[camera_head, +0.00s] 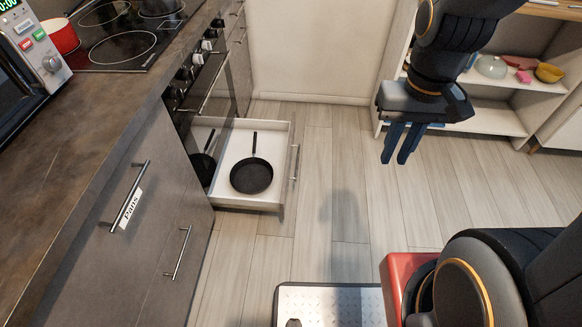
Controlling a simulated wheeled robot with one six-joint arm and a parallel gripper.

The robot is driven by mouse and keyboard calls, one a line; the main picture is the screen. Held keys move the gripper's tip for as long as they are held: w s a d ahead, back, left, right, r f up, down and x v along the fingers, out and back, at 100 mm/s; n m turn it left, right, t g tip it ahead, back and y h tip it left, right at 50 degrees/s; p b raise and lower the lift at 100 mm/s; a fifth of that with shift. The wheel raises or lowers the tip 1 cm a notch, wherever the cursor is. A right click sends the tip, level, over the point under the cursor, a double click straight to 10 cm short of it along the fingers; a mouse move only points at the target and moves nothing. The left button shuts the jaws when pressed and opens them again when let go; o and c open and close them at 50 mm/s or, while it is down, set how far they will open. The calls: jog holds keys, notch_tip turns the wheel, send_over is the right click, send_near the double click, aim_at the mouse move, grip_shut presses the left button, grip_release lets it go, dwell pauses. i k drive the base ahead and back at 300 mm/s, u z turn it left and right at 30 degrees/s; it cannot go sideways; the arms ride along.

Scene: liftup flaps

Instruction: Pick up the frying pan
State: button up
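A black frying pan (252,176) lies flat in the open white drawer (274,133), its handle pointing toward the top of the picture. A second dark pan (202,168) lies at the drawer's left, partly hidden by the cabinet. My gripper (395,160) hangs in the air to the right of the drawer, well apart from both pans. Its two dark blue fingers point down with a narrow gap between them, and nothing shows between them.
The drawer front has a handle (295,163). A closed cabinet door labelled "Pans" (130,205) is at the left, under the counter (60,150). Shelves (490,115) with bowls stand behind my gripper. The floor (345,215) between drawer and gripper is clear.

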aim_at(253, 176)
jog(key=k, duration=0.2)
jog(key=z, duration=0.75)
jog(key=i, duration=2.5)
jog(key=u, duration=0.1)
